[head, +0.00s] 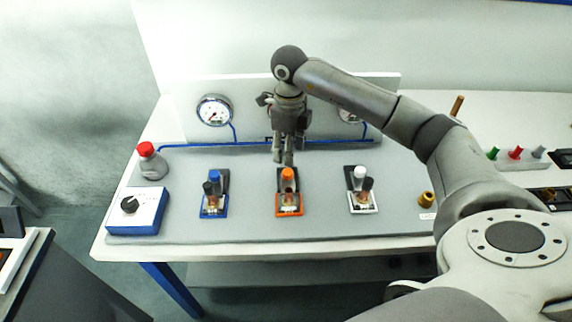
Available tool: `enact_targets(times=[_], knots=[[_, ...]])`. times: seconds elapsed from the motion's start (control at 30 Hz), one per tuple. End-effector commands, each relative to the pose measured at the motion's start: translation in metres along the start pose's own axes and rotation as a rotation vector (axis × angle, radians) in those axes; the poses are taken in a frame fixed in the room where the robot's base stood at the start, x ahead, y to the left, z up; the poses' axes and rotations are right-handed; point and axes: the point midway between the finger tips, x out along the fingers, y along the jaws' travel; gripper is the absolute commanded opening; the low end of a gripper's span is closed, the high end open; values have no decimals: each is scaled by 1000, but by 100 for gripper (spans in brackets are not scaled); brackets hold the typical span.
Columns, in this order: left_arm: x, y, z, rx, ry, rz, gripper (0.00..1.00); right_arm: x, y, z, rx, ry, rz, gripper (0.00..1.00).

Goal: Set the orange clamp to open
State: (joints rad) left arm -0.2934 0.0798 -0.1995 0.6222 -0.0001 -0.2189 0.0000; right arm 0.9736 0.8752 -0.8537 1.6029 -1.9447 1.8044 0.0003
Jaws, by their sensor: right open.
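The orange clamp (289,203) is in the middle of a row of three on the grey board. It has an orange base plate and an orange-tipped handle (287,173) that stands up at its back. My right gripper (284,160) comes down from above, just behind the orange tip. It is open and holds nothing that I can see. I cannot tell whether its fingers touch the handle. My left gripper is not in view.
A blue clamp (213,200) stands to the left and a white clamp (361,196) to the right. A blue box with a black knob (134,212), a red-capped flask (150,160) and a gauge (214,110) are further left. My right arm covers part of the right side.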

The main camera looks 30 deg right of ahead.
Motion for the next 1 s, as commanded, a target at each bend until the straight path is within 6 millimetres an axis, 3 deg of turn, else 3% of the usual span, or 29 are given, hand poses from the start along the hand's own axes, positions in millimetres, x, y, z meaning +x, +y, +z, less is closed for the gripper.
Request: enact_targets(times=[0.1, 0.2, 0.4, 0.6, 0.8, 1.0], knots=[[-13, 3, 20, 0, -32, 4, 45, 23, 2, -1, -2, 5, 4, 48], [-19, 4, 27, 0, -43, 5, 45, 41, 2, 0, -1, 4, 5, 48], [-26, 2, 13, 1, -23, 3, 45, 69, 2, 1, -1, 0, 4, 48], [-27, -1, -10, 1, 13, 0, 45, 80, 1, 1, -2, -2, 2, 48], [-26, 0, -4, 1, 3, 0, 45, 80, 1, 1, -2, -2, 2, 48], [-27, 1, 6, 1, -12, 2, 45, 80, 1, 1, -2, -2, 2, 25]])
